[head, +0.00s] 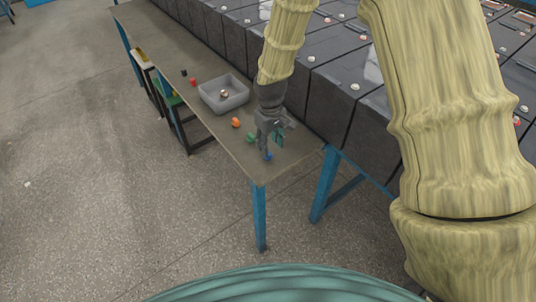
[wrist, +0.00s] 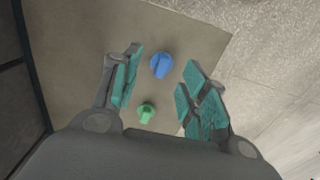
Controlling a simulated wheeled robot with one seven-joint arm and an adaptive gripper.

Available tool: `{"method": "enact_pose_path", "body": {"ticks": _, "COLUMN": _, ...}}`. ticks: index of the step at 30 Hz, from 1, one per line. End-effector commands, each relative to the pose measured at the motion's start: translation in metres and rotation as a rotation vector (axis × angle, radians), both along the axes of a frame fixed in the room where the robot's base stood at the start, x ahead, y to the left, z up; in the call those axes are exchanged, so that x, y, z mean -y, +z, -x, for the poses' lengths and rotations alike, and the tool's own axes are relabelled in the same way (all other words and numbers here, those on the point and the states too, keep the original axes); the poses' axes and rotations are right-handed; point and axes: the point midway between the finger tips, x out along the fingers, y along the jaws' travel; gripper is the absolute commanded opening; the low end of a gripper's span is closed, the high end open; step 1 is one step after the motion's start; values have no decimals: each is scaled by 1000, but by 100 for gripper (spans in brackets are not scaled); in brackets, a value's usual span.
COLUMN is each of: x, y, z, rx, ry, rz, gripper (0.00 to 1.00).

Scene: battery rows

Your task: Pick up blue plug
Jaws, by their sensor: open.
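The blue plug (head: 268,156) is on the table near its front end, just below my gripper (head: 270,146). In the wrist view the blue plug (wrist: 161,65) shows whole, between the open fingertips of my gripper (wrist: 158,80) and a little beyond them. The fingers have teal pads and hold nothing. A green plug (wrist: 147,112) lies nearer to the gripper's palm in the wrist view. In the head view the green plug (head: 251,137) is just left of the gripper. I cannot tell the exact height of the fingertips above the table.
An orange plug (head: 236,122) lies farther back on the table (head: 222,133). A grey bin (head: 204,98) holds a pale round thing (head: 224,94). A red plug (head: 193,82) and a dark one (head: 184,72) are beyond it. Dark battery blocks (head: 328,97) stand along the right side.

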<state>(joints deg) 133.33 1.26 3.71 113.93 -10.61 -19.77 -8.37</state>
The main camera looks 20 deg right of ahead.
Motion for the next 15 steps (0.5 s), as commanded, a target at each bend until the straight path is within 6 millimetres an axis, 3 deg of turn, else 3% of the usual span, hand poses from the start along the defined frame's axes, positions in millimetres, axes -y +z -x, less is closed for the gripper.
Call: {"method": "enact_pose_path", "body": {"ticks": 15, "x": -5, "y": -45, "z": -4, "rx": -2, "ry": 0, "rz": 0, "gripper": 44}}
